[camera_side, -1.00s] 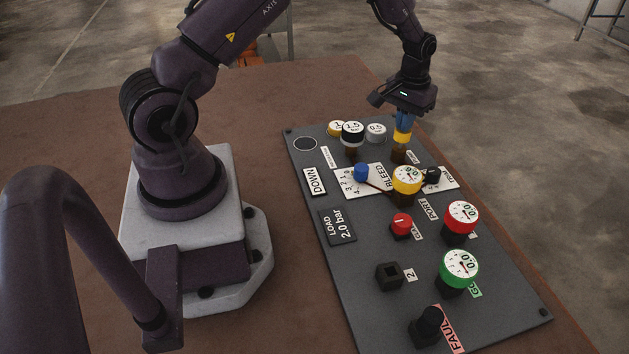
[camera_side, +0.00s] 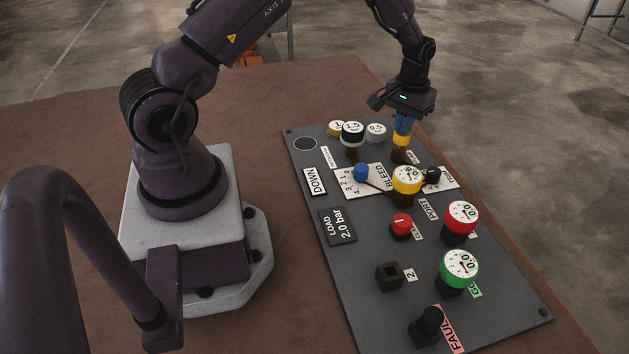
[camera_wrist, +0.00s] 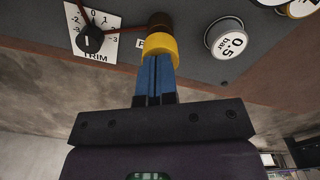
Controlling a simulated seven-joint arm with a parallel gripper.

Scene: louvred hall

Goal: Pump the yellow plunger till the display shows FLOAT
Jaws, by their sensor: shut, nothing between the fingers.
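The yellow plunger (camera_side: 401,140) stands on a dark brown base near the far edge of the grey panel (camera_side: 345,280). My gripper (camera_side: 403,130) is shut, pointing down, with its blue fingers on top of the plunger's yellow cap. In the wrist view the shut fingertips (camera_wrist: 157,61) meet the cap (camera_wrist: 160,44), with nothing between them. A white plate (camera_side: 315,181) at the panel's left side reads DOWN. FLOAT does not show in either view.
A yellow-rimmed gauge (camera_side: 407,180) and a blue knob (camera_side: 361,172) stand nearer the camera. Red (camera_side: 462,216) and green (camera_side: 459,267) gauges both read 0.0.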

